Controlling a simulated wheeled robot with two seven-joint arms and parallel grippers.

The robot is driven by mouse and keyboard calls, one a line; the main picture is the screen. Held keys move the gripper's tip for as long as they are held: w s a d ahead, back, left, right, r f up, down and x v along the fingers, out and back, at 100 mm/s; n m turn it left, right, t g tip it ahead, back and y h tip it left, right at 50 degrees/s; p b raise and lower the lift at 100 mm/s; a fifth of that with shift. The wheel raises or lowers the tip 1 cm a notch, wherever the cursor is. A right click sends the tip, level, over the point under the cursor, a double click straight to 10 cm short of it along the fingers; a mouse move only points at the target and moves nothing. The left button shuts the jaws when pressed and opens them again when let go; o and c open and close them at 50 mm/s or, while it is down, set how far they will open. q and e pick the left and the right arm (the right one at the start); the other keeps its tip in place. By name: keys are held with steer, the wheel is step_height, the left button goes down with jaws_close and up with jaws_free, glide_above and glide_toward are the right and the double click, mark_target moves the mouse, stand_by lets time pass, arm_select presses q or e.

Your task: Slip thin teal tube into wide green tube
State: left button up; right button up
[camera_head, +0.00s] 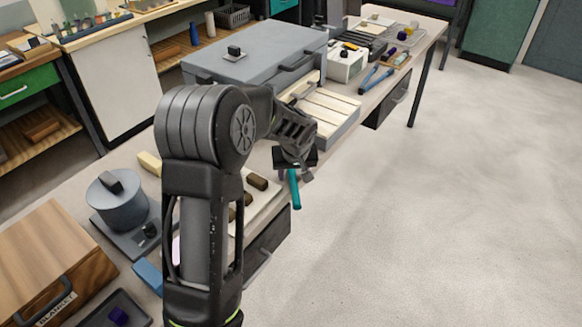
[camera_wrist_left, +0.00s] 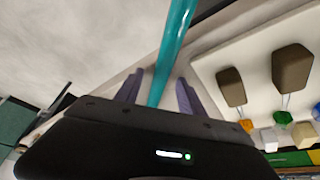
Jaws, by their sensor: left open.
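The thin teal tube (camera_head: 294,190) shows below my left gripper (camera_head: 294,160) in the head view, near the bench's front edge. In the left wrist view the teal tube (camera_wrist_left: 176,38) runs from the top edge down between the two fingers of my left gripper (camera_wrist_left: 159,90). The fingers are apart, with a gap beside the tube, so the gripper is open around it. The tube's far end is cut off in the wrist view. I cannot make out a wide green tube in either view. My right gripper is not in view.
A white board with dark-handled tools (camera_wrist_left: 230,86) lies beside the gripper. A grey case (camera_head: 255,55) and a slatted tray (camera_head: 330,115) stand farther along the bench. A round grey device (camera_head: 120,208) and a wooden box (camera_head: 50,245) are at left. Open floor lies right.

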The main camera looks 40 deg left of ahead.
arm_select(q)
steer(key=shift+c, duration=0.2)
jaws_close()
stand_by(0.4)
